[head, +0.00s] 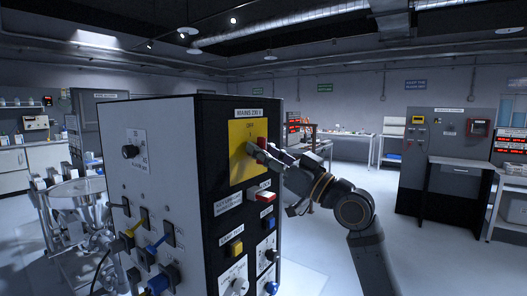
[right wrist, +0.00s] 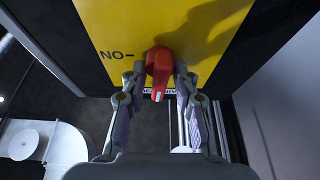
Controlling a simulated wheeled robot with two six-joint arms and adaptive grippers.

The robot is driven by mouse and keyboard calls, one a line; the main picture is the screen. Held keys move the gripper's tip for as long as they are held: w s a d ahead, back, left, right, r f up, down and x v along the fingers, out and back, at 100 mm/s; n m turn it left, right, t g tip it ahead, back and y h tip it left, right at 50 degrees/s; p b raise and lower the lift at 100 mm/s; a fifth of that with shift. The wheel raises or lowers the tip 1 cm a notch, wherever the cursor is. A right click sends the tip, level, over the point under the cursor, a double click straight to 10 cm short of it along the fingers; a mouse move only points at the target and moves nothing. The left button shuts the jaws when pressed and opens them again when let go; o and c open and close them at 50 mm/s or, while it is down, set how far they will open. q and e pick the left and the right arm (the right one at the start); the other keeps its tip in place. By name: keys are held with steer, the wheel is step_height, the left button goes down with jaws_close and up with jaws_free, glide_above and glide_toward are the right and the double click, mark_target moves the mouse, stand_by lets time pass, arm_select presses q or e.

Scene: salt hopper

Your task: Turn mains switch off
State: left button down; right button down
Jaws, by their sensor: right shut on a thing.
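The mains switch is a red rotary handle (right wrist: 158,68) on a yellow plate (head: 243,158), high on the dark face of a cabinet. My right gripper (head: 259,151) reaches it from the right. In the right wrist view my right gripper (right wrist: 158,82) is shut on the red handle, with a finger on each side. The handle's white-marked end points toward the label strip at the plate's edge, at right angles to the ON mark. In the head view the fingers partly hide the handle, and OFF stands at the plate's top. My left gripper is not in view.
Below the plate are a red-and-white switch (head: 265,196), a yellow button (head: 235,247) and blue connectors. The cabinet's light side (head: 150,110) carries a black knob and cables. A clear funnel (head: 75,190) stands left. Open floor lies right, before a grey cabinet (head: 440,150).

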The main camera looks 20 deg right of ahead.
steer(key=shift+f, duration=0.1)
steer(key=c, duration=1.4)
jaws_free()
steer(key=shift+w, duration=0.1)
steer(key=shift+o, duration=0.2)
steer(key=v, duration=0.7)
steer(key=shift+d, duration=0.1)
